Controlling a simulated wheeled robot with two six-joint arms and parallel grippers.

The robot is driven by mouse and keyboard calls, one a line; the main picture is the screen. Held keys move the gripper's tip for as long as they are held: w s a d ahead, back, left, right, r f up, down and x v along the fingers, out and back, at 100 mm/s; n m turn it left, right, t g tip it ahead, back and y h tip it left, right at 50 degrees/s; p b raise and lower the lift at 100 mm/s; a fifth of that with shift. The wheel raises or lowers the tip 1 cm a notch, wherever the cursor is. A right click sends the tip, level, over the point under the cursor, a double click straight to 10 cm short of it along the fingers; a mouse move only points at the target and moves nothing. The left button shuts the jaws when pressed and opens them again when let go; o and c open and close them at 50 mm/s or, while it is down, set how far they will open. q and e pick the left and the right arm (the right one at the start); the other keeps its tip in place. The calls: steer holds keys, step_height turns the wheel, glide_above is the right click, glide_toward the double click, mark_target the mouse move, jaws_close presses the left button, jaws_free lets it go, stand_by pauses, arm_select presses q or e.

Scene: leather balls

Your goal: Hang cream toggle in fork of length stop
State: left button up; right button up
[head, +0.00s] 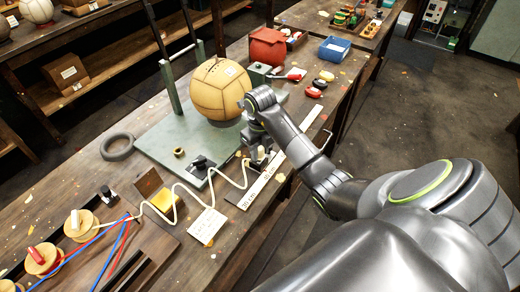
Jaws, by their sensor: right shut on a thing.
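My right gripper (260,158) points down over the front edge of the green board, near the ruler. It is shut on a small cream piece, which looks like the cream toggle (261,152); the fingers hide part of it. A cream cord (188,187) runs in waves from a spool at lower left up to this gripper. The length stop and its fork cannot be made out clearly; the gripper covers the area at the ruler. My left gripper is not in view.
A tan leather ball (220,90) sits on the green board (165,140) behind the gripper. Cord spools (82,224) stand at lower left.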

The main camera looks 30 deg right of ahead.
steer(key=shift+f+b, duration=0.6)
steer(key=shift+f, duration=0.1)
stand_by(0.3)
steer(key=o, duration=1)
steer(key=shift+r, duration=0.1)
